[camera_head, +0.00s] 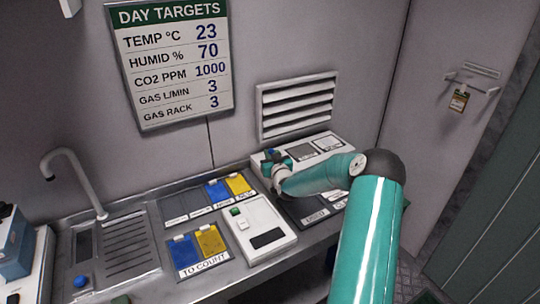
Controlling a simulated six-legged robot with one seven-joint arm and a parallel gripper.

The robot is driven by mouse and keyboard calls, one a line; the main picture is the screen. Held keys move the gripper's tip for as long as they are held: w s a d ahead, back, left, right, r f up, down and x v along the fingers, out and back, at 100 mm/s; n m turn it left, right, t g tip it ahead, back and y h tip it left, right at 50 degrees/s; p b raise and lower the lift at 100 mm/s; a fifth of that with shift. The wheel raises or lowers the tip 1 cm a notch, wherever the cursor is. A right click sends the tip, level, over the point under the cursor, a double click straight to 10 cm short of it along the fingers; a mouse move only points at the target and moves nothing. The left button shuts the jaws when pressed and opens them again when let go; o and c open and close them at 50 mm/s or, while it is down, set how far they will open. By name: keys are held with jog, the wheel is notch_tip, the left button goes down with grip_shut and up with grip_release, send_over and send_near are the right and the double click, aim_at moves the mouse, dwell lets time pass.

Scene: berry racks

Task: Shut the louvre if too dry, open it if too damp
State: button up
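The louvre (298,106) is a white framed vent on the back wall, with several slats tilted and dark gaps showing between them. A white sign (172,62) headed "DAY TARGETS" hangs to its left and reads humidity 70 percent. A white panel unit (328,143) with dark and light label areas stands on the bench below the louvre. My gripper (275,169) is at the left end of this unit, below the louvre and apart from it. My wrist partly hides the unit. The fingertips are too small to tell open from shut. I see no legible humidity reading.
The metal bench holds a sink with a tap (74,180), a white device (258,229) with a dark display, and blue and yellow cards on a "TO COUNT" mat (202,264). Blue equipment (14,244) stands at the far left. A tag (459,100) hangs on the right wall.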

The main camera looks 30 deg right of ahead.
grip_shut()
jog(key=shift+w+f+g, duration=0.15)
jog(key=shift+w+g, duration=0.45)
jog(key=shift+g, duration=0.7)
jog(key=shift+w+f+n+g+y, duration=0.2)
jog(key=shift+w+f+g+y, duration=0.1)
jog(key=shift+g, duration=0.5)
jog(key=shift+w+f+n+g+y, duration=0.2)
jog(key=shift+f+g, duration=0.1)
jog(key=shift+g, duration=0.5)
jog(key=o, duration=0.6)
grip_release()
